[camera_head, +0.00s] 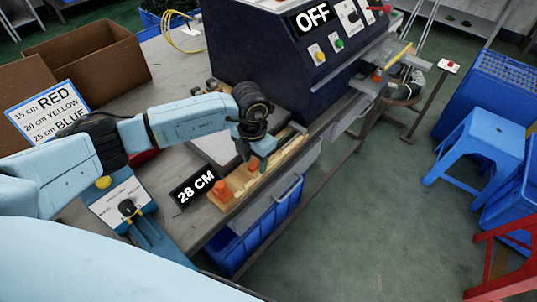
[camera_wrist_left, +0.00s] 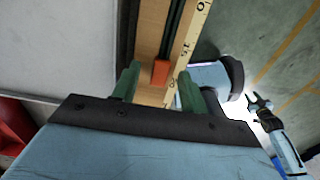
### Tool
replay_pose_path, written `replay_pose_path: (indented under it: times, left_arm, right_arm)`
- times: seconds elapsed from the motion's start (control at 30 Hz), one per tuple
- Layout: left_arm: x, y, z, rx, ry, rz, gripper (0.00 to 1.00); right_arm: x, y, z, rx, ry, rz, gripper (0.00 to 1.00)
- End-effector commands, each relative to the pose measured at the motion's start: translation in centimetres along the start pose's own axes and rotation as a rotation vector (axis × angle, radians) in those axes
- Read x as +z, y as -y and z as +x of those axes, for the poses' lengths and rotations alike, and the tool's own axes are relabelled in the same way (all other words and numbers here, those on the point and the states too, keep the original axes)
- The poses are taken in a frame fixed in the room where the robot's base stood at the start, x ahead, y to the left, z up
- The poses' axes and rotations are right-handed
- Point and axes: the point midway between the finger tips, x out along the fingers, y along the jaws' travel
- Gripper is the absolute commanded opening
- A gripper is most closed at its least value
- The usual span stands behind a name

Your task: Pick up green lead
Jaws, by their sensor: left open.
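Thin dark green strands, which look like the green lead (camera_wrist_left: 173,32), run along a wooden measuring board (camera_wrist_left: 151,30) in the left wrist view. They reach an orange block (camera_wrist_left: 160,73) on the board. My left gripper (camera_wrist_left: 157,84) is open, its green fingers on either side of the board near that block, with nothing clearly held. In the head view, my left gripper (camera_head: 258,163) points down over the board (camera_head: 240,190) and hides part of it. A small dark claw on a light blue arm, apparently my right gripper (camera_wrist_left: 260,103), shows far off; its jaws are too small to judge.
A "28 CM" sign (camera_head: 194,186) stands beside the board. A dark machine marked OFF (camera_head: 270,60) stands behind on the bench. A colour-length sign (camera_head: 45,112) and cardboard box (camera_head: 95,60) are at left. A blue crate (camera_head: 255,235) sits below the bench edge.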

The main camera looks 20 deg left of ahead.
Motion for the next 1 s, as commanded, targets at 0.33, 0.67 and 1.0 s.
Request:
replay_pose_path:
  times: [0.33,0.67,1.0]
  left_arm:
    - [0.0,0.0,0.4,0.000,0.002,0.001,0.31]
    - [0.1,0.0,0.3,0.000,0.002,0.001,0.00]
    - [0.2,-0.1,-1.9,0.001,0.006,0.001,0.00]
  right_arm:
    - [0.2,-0.8,0.0,0.010,0.003,-0.004,0.36]
    - [0.2,-0.7,0.0,0.008,0.002,-0.003,0.36]
    - [-0.1,0.4,-0.3,-0.005,-0.001,0.003,0.36]
